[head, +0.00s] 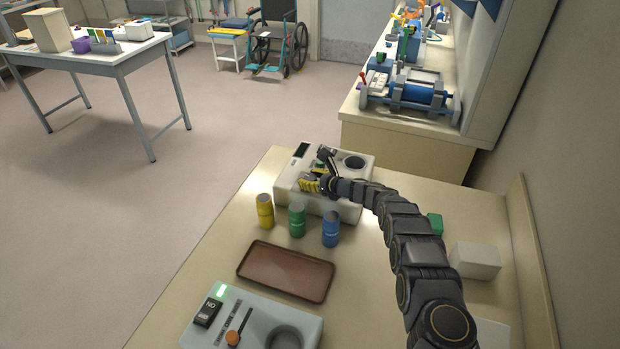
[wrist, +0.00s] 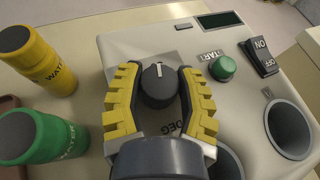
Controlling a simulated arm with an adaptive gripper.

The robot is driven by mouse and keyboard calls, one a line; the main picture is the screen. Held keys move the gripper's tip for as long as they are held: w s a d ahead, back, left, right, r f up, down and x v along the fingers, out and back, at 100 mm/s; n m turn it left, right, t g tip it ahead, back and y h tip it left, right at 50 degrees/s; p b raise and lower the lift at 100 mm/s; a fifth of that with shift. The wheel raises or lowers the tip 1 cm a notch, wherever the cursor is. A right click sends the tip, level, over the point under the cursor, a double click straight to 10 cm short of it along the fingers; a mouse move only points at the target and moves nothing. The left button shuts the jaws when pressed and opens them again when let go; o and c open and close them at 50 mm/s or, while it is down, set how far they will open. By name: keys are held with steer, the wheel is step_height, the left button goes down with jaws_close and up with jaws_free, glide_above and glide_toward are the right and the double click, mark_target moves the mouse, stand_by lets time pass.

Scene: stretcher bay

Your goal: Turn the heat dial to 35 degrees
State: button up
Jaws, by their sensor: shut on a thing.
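The heat dial (wrist: 157,88) is a dark round knob with a white pointer mark on the beige machine (head: 317,203). In the wrist view its mark points toward the top of the picture. Partly hidden letters, reading "DEG", show beside it; I cannot read any degree scale. My gripper (wrist: 158,76) has its yellow-padded fingers on either side of the dial and is shut on it. In the head view my gripper (head: 317,182) is over the machine's top and hides the dial.
The machine also carries a green START button (wrist: 222,68), an ON/OFF rocker (wrist: 259,58), a dark display (wrist: 221,19) and round wells. Yellow (head: 265,211), green (head: 297,220) and blue (head: 331,229) canisters stand close in front. A brown tray (head: 286,271) lies nearer.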

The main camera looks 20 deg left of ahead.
steer(key=shift+a+r+n+g+y, duration=0.2)
steer(key=shift+n+g+y, duration=0.1)
steer(key=shift+n+g, duration=0.35)
steer(key=shift+s+f, duration=0.1)
steer(key=o, duration=1.1)
steer(key=shift+d, duration=0.1)
steer(key=shift+d, duration=0.15)
steer(key=shift+v, duration=0.75)
steer(key=v, duration=1)
steer(key=shift+d, duration=0.15)
